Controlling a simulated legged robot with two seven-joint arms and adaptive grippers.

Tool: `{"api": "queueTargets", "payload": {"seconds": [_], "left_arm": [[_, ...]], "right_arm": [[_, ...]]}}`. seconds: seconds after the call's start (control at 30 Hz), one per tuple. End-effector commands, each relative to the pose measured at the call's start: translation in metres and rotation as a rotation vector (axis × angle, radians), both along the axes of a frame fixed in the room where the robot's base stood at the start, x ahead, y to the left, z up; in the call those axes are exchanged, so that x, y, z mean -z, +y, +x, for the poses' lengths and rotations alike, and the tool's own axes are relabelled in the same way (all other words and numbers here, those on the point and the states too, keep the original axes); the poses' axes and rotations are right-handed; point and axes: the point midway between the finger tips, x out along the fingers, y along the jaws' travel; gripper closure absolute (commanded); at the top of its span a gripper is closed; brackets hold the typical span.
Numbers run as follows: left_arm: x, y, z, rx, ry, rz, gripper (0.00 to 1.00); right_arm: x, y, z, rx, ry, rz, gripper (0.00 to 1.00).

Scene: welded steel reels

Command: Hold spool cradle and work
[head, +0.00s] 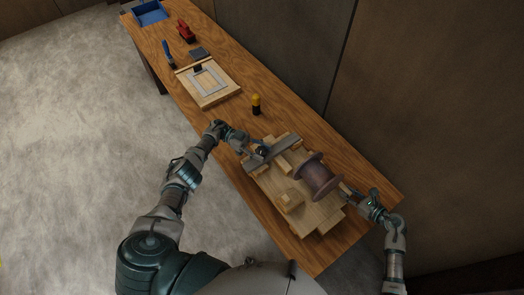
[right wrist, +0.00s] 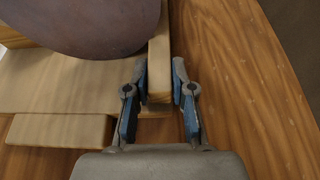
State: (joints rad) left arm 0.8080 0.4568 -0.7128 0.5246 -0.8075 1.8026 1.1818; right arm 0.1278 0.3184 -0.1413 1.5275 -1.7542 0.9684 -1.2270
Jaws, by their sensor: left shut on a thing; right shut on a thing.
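The spool cradle (head: 317,215) is a pale wooden frame of boards and blocks on the near part of the bench. A brown steel reel (head: 318,177) lies on its side on the cradle; the right wrist view shows its rounded flange (right wrist: 85,22). My left gripper (head: 250,149) is at the cradle's left end, by a grey metal bar (head: 272,153); it is shut, but its exact contact is too small to make out. My right gripper (head: 347,190) is right of the reel. In the right wrist view its blue-padded fingers (right wrist: 158,78) straddle an upright wooden strip (right wrist: 159,55) of the cradle.
Farther along the wooden bench (head: 290,125) are a yellow-and-black cylinder (head: 256,104), a board with a grey frame (head: 208,82), a red tool (head: 186,32), a blue-handled tool (head: 168,53) and a blue bin (head: 150,12). A dark wall runs behind the bench.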

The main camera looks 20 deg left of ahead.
Motion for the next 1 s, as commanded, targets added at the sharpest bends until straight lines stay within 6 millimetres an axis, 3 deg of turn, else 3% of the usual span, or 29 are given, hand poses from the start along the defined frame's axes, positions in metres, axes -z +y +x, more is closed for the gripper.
{"api": "queueTargets", "payload": {"seconds": [0.5,0.53,0.6,1.0], "left_arm": [[0.0016,0.0025,-0.0013,0.013,0.006,0.007,0.87],[0.0017,0.0025,-0.0013,0.013,0.006,0.007,0.45],[0.0014,0.0023,-0.0014,0.013,0.006,0.006,0.27],[-0.0024,0.0015,-0.0009,0.015,0.002,0.002,0.25]], "right_arm": [[-0.0013,-0.0021,0.0014,0.005,-0.005,-0.001,1.00],[-0.0013,-0.0021,0.0014,0.005,-0.005,-0.001,1.00],[-0.0013,-0.0022,0.0015,0.006,-0.005,-0.001,1.00],[-0.0014,-0.0012,0.0010,0.004,-0.004,0.000,1.00]]}}
